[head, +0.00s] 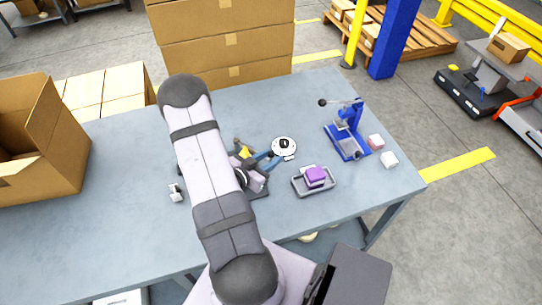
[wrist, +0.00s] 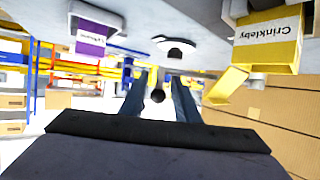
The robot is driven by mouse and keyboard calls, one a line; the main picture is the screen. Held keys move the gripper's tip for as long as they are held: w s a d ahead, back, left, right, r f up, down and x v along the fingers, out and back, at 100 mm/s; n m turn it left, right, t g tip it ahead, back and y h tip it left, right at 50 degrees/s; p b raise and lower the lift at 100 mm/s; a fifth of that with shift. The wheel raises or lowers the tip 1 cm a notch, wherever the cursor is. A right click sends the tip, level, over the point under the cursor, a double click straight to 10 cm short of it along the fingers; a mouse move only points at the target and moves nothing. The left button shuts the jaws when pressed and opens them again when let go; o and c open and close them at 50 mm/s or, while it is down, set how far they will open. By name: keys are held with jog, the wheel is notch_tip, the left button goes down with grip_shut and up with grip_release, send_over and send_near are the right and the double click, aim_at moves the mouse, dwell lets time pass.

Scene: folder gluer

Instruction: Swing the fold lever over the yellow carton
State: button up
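The yellow carton (wrist: 268,40) is at the upper right of the wrist view, lettered "Crinkleby", with a flap sticking out. In the head view only a small yellow part (head: 245,152) shows beside my arm, which hides much of a dark fixture (head: 258,186). My gripper (head: 276,157) is low over the table, its two blue fingers apart. In the wrist view a dark round knob (wrist: 157,96) shows between the fingers. I cannot tell whether it is the fold lever's knob, or how far away it is. No contact is visible.
A purple carton (head: 316,175) sits on a grey tray (head: 327,190). A white disc (head: 284,146) lies beyond the fingers. The table's left part (head: 125,185) has free room.

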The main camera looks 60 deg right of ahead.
jog(key=shift+s+d+f, duration=0.1)
jog(key=shift+d, duration=0.2)
grip_shut()
